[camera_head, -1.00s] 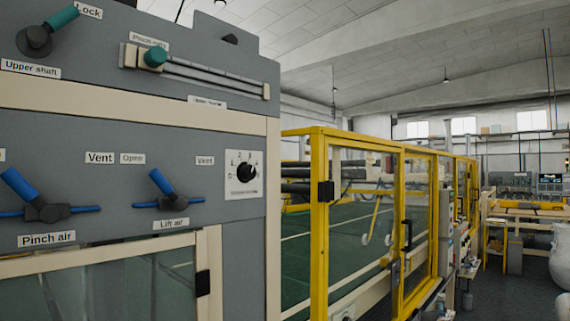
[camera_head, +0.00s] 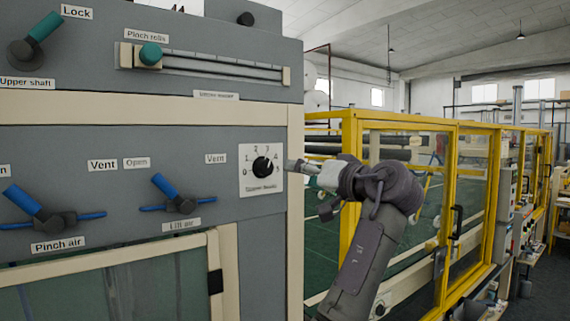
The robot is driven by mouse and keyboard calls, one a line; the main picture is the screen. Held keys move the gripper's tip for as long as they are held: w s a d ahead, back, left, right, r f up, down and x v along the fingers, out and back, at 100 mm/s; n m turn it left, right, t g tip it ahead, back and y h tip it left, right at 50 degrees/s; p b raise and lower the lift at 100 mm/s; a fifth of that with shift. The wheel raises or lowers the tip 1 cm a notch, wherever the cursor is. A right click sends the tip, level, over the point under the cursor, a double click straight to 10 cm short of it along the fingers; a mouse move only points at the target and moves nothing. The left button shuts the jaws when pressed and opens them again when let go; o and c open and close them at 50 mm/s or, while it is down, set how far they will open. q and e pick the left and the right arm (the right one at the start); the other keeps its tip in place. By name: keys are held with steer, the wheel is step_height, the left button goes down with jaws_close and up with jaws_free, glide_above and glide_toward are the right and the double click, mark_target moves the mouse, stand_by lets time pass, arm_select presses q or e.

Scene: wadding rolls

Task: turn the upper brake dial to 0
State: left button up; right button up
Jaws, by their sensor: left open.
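The brake dial is a black round knob (camera_head: 262,167) on a white square plate (camera_head: 247,187) with numbers 0 to 5 around it. It sits at the right edge of the grey panel. A light mark on the knob seems to point to the upper right, towards 3 or 4; it is too small to be sure. My left gripper (camera_head: 292,166) is just right of the plate at the knob's height, its fingers pointing left at the knob. It is open and looks apart from the knob. My right gripper is not in view.
The grey panel (camera_head: 120,145) also carries the blue Pinch air lever (camera_head: 24,200), the blue Lift air lever (camera_head: 166,187), the green Pinch rolls knob (camera_head: 150,54) and the green Upper shaft lever (camera_head: 44,27). A yellow guard frame (camera_head: 350,135) stands behind my arm.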

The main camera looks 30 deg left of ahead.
mark_target(268, 169)
arm_select(q)
steer(key=p+x, duration=0.6)
steer(key=x, duration=0.6)
steer(key=shift+a+r, duration=0.1)
steer(key=shift+a, duration=0.25)
steer(key=shift+w+a+p, duration=0.25)
steer(key=shift+a+p, duration=0.05)
steer(key=shift+a, duration=0.3)
steer(key=shift+f, duration=0.2)
